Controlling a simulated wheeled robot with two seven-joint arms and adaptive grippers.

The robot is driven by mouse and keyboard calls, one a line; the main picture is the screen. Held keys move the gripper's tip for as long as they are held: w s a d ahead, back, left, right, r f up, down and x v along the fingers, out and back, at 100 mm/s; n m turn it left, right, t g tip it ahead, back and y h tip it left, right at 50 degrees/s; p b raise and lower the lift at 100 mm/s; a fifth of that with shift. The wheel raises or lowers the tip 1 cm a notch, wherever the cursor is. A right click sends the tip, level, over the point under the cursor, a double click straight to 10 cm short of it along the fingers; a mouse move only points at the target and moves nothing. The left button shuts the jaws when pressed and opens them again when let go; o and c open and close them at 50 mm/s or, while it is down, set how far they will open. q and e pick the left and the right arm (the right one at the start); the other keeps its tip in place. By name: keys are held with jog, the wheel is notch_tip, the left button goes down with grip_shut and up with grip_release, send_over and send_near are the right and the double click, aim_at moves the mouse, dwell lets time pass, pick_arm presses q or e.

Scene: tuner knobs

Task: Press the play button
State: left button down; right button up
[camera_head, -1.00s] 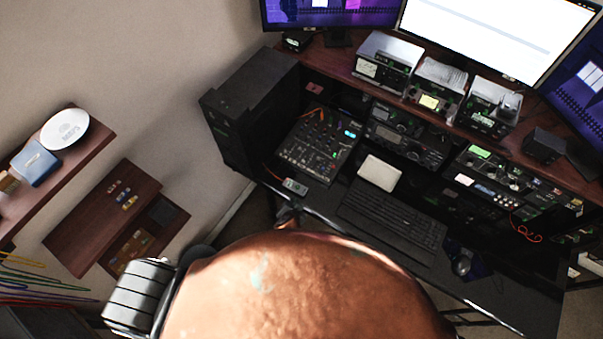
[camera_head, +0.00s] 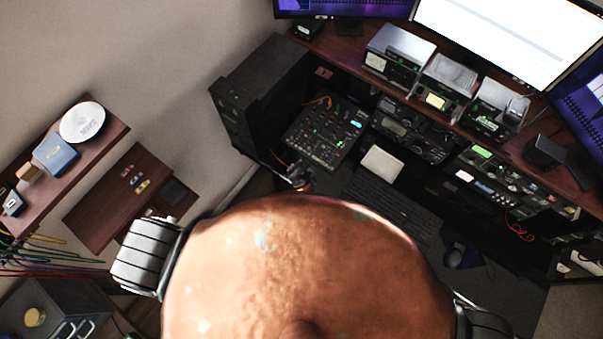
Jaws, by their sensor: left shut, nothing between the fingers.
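No play button can be told apart at this size. The black mixer panel (camera_head: 325,132) with small knobs, green lights and a cyan display is on the desk, left of centre. My left gripper (camera_head: 296,174) shows small beyond my orange body, at the mixer's near left edge. It is shut with nothing in it, and I cannot tell whether it touches anything. More radio and tuner units (camera_head: 412,132) stand right of the mixer, and another knobbed unit (camera_head: 495,177) is further right. My right gripper is not in view.
A keyboard (camera_head: 390,205), a pale pad (camera_head: 382,162) and a mouse (camera_head: 453,257) lie on the dark desk. A black tower (camera_head: 255,95) stands left of the mixer. Three boxy devices (camera_head: 447,85) line the upper shelf. Wall shelves (camera_head: 120,205) are at left.

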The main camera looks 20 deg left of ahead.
pick_arm(q)
notch_tip(320, 180, down, 7)
jog(key=b, duration=0.6)
jog(key=shift+a+f+b, duration=0.1)
jog(key=shift+f+b, duration=0.1)
jog(key=shift+b, duration=0.1)
jog(key=shift+f+b, duration=0.35)
jog(key=shift+f, duration=0.15)
dwell(0.4)
jog(key=shift+f, duration=0.45)
jog(key=shift+f+b, duration=0.3)
jog(key=shift+b, duration=0.15)
dwell(0.3)
dwell(0.3)
jog(key=shift+r+p, duration=0.75)
